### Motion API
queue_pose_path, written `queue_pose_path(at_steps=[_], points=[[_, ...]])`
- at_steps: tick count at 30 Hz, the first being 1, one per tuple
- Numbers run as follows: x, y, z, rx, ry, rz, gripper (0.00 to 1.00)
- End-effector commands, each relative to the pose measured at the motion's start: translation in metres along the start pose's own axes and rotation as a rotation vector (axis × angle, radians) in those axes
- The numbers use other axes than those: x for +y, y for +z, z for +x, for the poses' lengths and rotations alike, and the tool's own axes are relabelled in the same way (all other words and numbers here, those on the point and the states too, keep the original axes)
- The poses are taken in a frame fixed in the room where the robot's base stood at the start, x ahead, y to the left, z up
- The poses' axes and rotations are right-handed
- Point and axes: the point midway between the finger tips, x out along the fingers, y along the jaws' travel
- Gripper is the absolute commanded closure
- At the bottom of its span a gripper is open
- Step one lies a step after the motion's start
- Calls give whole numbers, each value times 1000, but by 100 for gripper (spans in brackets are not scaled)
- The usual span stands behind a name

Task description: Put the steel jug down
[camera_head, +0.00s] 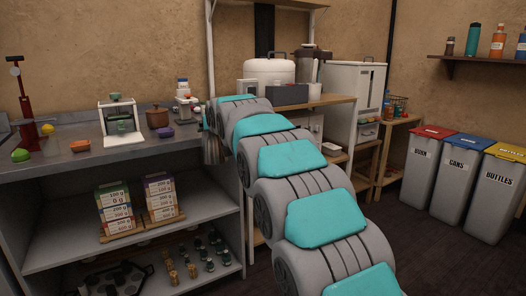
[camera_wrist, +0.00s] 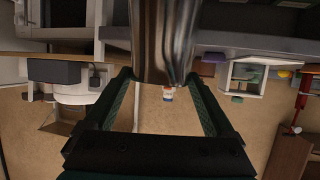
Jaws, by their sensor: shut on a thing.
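The steel jug (camera_wrist: 160,40) is a shiny metal vessel between the fingers of my gripper (camera_wrist: 160,80) in the wrist view, where the scene appears upside down. My gripper is shut on it. In the head view, part of the jug (camera_head: 212,148) shows beside my arm, near the right end of the grey counter (camera_head: 85,158). My arm hides most of the jug and gripper there. I cannot tell whether the jug's base touches anything.
On the counter stand a brown pot (camera_head: 157,118), a purple item (camera_head: 165,132), a white scale-like device (camera_head: 121,122) and a red stand (camera_head: 25,100). A wooden shelf unit (camera_head: 335,100) with a white cooker (camera_head: 270,70) stands right. The front counter strip looks mostly clear.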

Motion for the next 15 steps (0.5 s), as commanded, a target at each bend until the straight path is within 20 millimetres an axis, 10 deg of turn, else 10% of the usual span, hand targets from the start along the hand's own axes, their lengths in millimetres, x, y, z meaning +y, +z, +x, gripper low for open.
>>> queue_pose_path(at_steps=[15], points=[[113,158,45,-4,124,52,100]])
